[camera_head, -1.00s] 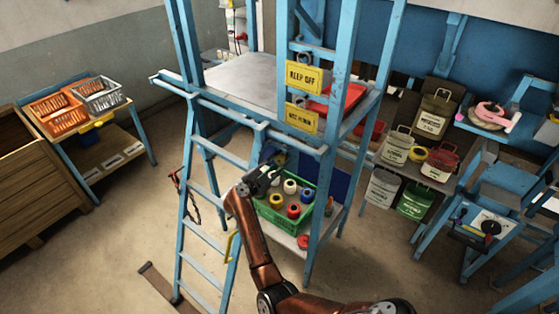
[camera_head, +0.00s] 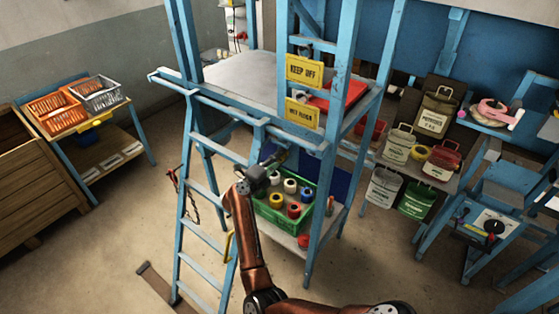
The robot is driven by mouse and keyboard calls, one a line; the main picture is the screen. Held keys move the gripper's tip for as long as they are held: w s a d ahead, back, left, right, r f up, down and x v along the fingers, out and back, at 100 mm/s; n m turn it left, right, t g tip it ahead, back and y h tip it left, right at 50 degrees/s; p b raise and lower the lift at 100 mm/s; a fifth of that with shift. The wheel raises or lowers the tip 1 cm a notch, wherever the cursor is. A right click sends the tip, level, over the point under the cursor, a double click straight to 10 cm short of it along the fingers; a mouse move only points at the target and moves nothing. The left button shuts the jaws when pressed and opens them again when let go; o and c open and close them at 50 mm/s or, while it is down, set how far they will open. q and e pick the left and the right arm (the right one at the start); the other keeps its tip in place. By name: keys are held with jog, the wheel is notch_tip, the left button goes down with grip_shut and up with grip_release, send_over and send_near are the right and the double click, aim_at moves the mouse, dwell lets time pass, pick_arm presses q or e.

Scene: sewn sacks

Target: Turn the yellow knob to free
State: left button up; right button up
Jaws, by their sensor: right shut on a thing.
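My right gripper (camera_head: 276,160) is by the blue frame post, just above the green crate (camera_head: 281,229). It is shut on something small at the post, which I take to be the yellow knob. The gripper covers most of that spot, so the knob's shape and setting cannot be read. My brown right arm rises to it from the bottom of the view. My left gripper is not in view.
The green crate holds several coloured rolls on the frame's lower shelf. Yellow signs (camera_head: 304,71) hang above. A blue ladder (camera_head: 205,190) stands left of my arm. The floor between is mostly clear.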

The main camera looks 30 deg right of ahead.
jog(key=shift+f+m, duration=0.1)
jog(key=shift+m, duration=0.5)
jog(key=o, duration=1.2)
jog(key=shift+c, duration=0.2)
